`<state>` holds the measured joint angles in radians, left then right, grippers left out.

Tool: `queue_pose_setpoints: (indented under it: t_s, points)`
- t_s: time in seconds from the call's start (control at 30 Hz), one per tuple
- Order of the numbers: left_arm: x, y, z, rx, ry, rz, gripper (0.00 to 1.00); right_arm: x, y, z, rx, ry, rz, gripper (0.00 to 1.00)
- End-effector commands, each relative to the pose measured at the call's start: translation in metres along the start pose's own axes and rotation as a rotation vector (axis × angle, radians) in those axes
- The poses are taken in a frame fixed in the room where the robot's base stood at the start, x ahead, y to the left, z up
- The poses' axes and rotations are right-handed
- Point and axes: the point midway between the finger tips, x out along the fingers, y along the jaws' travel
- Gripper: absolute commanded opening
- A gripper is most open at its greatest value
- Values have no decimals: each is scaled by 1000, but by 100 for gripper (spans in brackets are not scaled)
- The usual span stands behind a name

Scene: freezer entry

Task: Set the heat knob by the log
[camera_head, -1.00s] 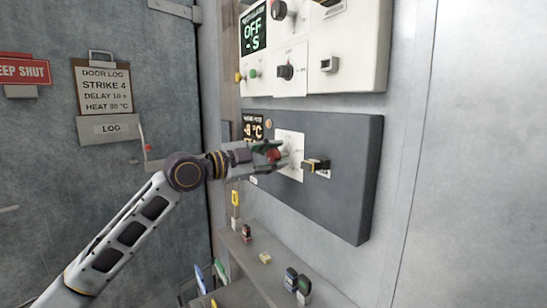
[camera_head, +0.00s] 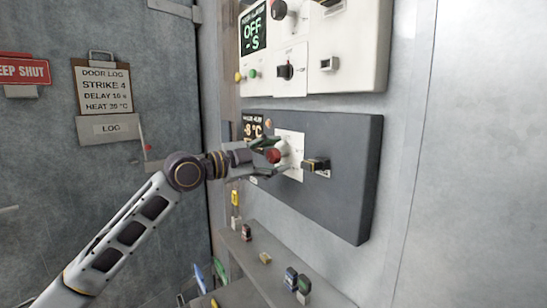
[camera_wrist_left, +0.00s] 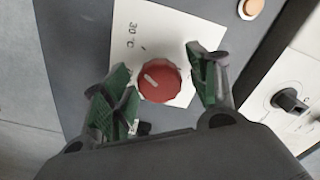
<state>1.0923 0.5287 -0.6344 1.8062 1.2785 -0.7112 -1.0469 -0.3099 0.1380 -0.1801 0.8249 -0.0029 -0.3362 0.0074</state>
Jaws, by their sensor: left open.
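The door log (camera_head: 103,92) hangs on the left wall in the head view and reads "STRIKE 4", a delay line and a heat line that looks like 30 °C. The red heat knob (camera_wrist_left: 160,81) sits on a white plate (camera_wrist_left: 128,22) with a "30 °C" mark in the left wrist view. It also shows in the head view (camera_head: 273,156). My left gripper (camera_wrist_left: 165,90) is open, with one green-padded finger on each side of the knob; both fingers look apart from it. A display (camera_head: 253,127) beside the knob plate reads about -8 °C. My right gripper is out of view.
A white panel (camera_head: 360,60) with other knobs is above. A shelf (camera_head: 265,272) with several small objects is below.

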Motion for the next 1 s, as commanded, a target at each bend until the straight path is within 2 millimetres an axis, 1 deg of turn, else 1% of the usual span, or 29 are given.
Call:
queue_pose_setpoints:
  t_s: [0.17, 0.37, 0.57, 1.0]
  points:
    - [-2, 0, 0, 0, 0, 0, 58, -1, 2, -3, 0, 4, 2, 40]
    - [-11, 0, 1, 0, -1, -1, 58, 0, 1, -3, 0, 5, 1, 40]
    - [-29, 0, 1, 0, -2, 0, 58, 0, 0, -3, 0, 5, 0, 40]
    - [-78, 0, 2, -1, -2, -1, 58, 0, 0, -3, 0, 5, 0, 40]
